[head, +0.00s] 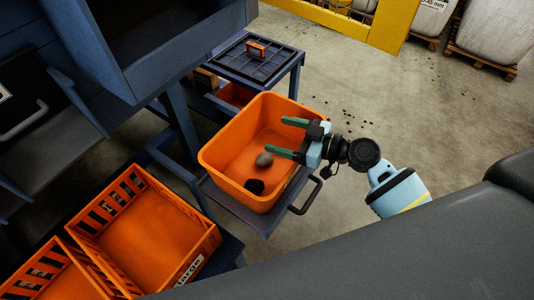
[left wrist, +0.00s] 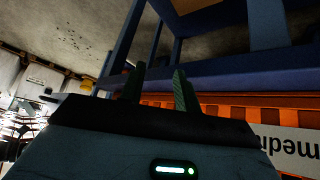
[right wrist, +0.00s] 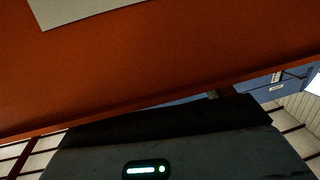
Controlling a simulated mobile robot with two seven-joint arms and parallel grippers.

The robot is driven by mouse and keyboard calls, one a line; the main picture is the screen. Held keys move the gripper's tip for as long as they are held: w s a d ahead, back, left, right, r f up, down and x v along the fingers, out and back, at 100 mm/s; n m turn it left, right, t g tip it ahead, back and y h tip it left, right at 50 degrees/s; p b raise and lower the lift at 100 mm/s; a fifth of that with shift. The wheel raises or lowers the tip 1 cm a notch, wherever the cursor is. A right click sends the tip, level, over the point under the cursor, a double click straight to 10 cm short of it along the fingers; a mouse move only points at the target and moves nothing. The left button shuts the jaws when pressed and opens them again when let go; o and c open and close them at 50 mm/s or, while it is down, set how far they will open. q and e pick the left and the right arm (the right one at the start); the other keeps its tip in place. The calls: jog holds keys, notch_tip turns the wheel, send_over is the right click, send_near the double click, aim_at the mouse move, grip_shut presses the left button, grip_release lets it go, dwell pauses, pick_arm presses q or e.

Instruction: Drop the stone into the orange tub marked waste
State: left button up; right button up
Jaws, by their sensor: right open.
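The orange tub (head: 222,164) stands on a dark blue stand at the middle of the head view. A grey rounded stone (head: 264,160) shows inside it, apart from the fingers; I cannot tell whether it touches the floor. A dark patch (head: 254,187) near it may be another lump or a shadow. My right gripper (head: 275,135) is open and empty, its green fingers reaching over the tub's right rim. The tub's orange wall (right wrist: 150,75) fills much of the right wrist view; no waste mark is readable. My left gripper (left wrist: 159,69) is open and empty in the left wrist view.
Orange slatted crates (head: 205,248) stand at lower left. A blue machine (head: 165,60) rises at upper left. A dark-topped side table (head: 240,68) with a small orange item stands behind the tub. A dark handle (head: 308,198) juts out in front. Open floor lies right.

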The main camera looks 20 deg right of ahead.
jog(key=b+v, duration=0.1)
jog(key=v, duration=0.6)
jog(key=shift+b, duration=0.4)
